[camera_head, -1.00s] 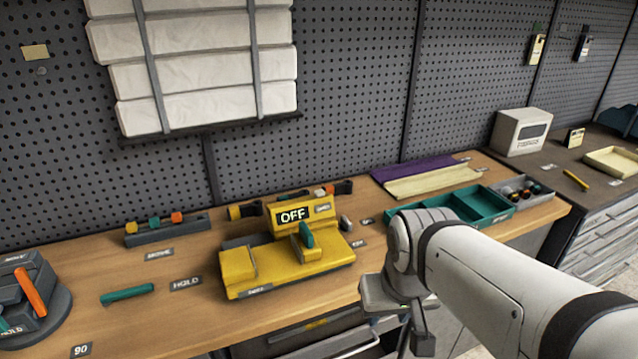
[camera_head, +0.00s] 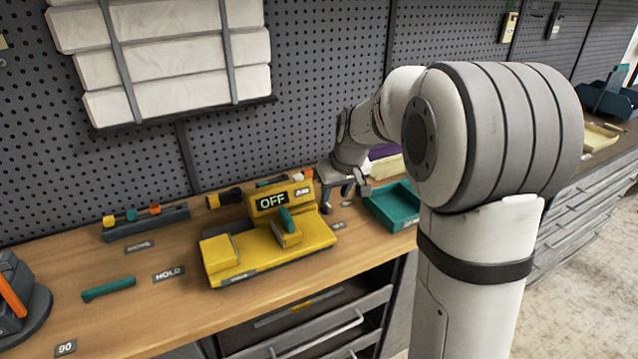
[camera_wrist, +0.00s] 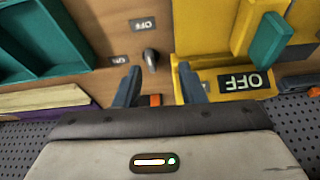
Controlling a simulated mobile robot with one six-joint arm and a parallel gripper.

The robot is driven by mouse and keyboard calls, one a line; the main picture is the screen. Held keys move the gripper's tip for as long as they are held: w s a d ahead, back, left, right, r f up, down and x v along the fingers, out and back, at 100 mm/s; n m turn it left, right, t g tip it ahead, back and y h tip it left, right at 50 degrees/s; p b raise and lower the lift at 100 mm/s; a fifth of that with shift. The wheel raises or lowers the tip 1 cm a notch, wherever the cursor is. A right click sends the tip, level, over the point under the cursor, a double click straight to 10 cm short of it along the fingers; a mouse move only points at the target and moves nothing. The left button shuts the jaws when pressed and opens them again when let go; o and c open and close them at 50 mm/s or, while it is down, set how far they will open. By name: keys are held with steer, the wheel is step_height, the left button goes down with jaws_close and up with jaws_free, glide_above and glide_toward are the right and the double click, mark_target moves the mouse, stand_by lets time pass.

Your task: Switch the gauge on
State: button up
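The yellow gauge (camera_head: 265,258) sits on the wooden bench, and its black display (camera_head: 271,202) reads OFF. It also shows at the upper right of the wrist view (camera_wrist: 215,35), where the display is upside down. A small dark grey switch lever (camera_wrist: 150,58) stands on the bench beside the gauge, between two small labels; one label (camera_wrist: 143,23) reads OFF. My gripper (camera_head: 346,197) is just right of the gauge, over the bench. In the wrist view my gripper (camera_wrist: 158,82) is open and empty, with the lever beyond the gap between its fingers. In the head view my gripper hides the lever.
A teal tray (camera_head: 392,208) lies just right of my gripper. A dark rack (camera_head: 146,222) and a teal bar (camera_head: 108,289) lie left of the gauge. The pegboard wall (camera_head: 330,60) rises close behind. An open drawer (camera_head: 325,325) juts out below the bench.

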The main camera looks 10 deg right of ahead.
glide_above(326, 206)
steer(key=s+d, duration=0.1)
steer(key=s, duration=0.1)
step_height(326, 206, down, 3)
steer(key=shift+n, duration=0.4)
steer(key=x, duration=0.4)
steer(key=p+x, duration=0.1)
steer(key=x, duration=0.3)
steer(key=shift+w+d+r, duration=0.1)
steer(key=shift+w+d, duration=0.05)
steer(key=shift+w, duration=0.1)
steer(key=shift+c, duration=0.4)
